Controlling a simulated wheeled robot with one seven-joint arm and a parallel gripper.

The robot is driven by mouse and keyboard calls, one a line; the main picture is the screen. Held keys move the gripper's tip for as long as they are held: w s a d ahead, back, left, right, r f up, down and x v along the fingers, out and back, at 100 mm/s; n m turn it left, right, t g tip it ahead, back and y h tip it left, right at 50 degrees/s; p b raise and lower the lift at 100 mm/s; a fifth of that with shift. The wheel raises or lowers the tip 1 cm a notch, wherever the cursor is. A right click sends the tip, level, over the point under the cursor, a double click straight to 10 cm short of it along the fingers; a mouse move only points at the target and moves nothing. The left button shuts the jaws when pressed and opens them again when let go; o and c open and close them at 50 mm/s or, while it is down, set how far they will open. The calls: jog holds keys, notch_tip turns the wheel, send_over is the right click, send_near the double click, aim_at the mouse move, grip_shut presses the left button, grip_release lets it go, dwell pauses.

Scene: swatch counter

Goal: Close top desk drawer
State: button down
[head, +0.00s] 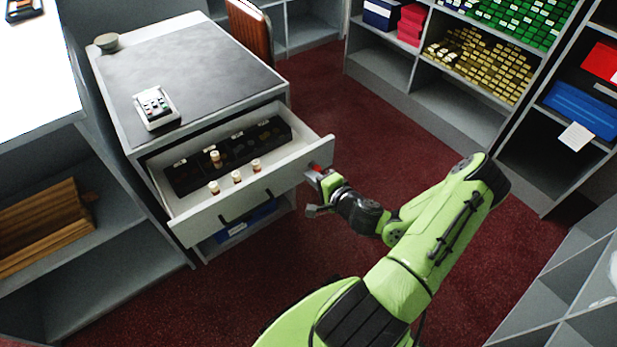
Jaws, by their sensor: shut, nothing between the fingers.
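The top desk drawer (243,204) is pulled out from the grey desk (205,68). Its white front carries dark handles and faces the lower right. Inside lie a black divided tray (187,181) and several small cream-and-brown bottles (237,176). My gripper (315,171) is shut and empty, just beside the right end of the drawer front. I cannot tell whether its fingertips touch the front.
A calculator (155,106) and a small round pot (107,42) stand on the desk. Below the drawer is an open space with a blue item (246,222). Shelves stand at left and right. Red carpet (345,105) is clear around the desk.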

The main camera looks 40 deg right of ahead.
jog(key=shift+w, duration=1.05)
